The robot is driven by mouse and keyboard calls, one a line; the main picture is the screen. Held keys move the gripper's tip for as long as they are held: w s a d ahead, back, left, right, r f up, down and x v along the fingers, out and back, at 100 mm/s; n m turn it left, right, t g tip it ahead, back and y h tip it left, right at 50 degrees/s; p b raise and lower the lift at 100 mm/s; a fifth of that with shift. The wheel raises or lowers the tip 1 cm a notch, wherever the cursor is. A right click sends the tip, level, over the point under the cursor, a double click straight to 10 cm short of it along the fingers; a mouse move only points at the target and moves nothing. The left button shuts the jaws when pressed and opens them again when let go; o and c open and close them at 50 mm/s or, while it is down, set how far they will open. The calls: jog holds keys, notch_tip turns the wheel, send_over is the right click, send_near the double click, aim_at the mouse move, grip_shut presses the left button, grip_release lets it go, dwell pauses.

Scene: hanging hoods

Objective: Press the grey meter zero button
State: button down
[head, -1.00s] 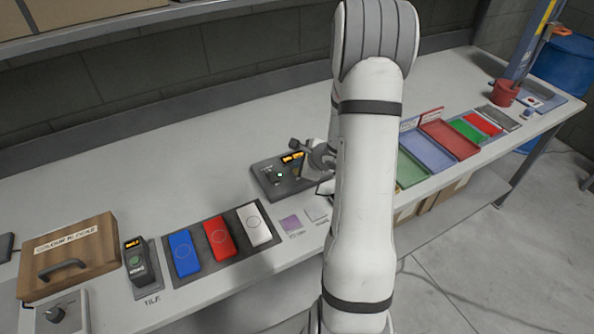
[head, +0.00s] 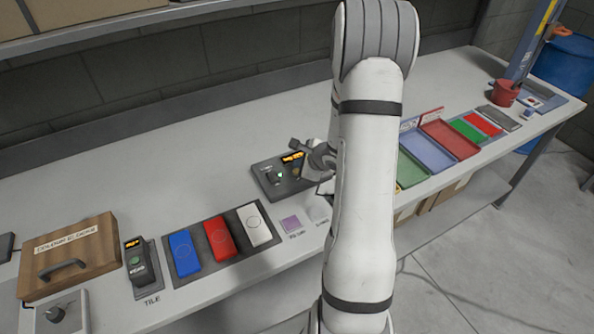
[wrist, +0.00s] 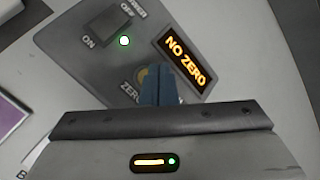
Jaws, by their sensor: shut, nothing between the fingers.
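The grey meter (head: 268,188) sits on the bench left of my arm. In the wrist view its grey panel (wrist: 78,52) carries an orange display (wrist: 186,60) reading NO ZERO. A switch (wrist: 108,27) with ON and OFF marks sits beside a lit green lamp (wrist: 124,41). The zero button (wrist: 142,74) shows only as a yellowish edge by the ZERO label; my fingers hide the rest. My gripper (wrist: 162,72) is shut and empty, its blue-grey fingertips over the button area. I cannot tell whether they touch it.
Blue, red and white tiles (head: 185,252) lie on a dark mat left of the meter. A handheld device (head: 138,262) and a wooden box (head: 85,250) stand farther left. Coloured trays (head: 450,138) lie right of my arm. The bench behind the meter is clear.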

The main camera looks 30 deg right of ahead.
jog(key=shift+f, duration=0.2)
dwell(0.3)
jog(key=shift+f+b, duration=0.3)
jog(key=shift+b, duration=0.55)
jog(key=shift+f+b, duration=0.35)
jog(key=shift+b, duration=0.3)
jog(key=shift+r, duration=0.15)
dwell(0.5)
jog(key=shift+r+p, duration=0.3)
jog(key=shift+r, duration=0.4)
jog(key=shift+r, duration=0.1)
jog(key=shift+r+p, duration=1.5)
jog(key=shift+r, duration=0.85)
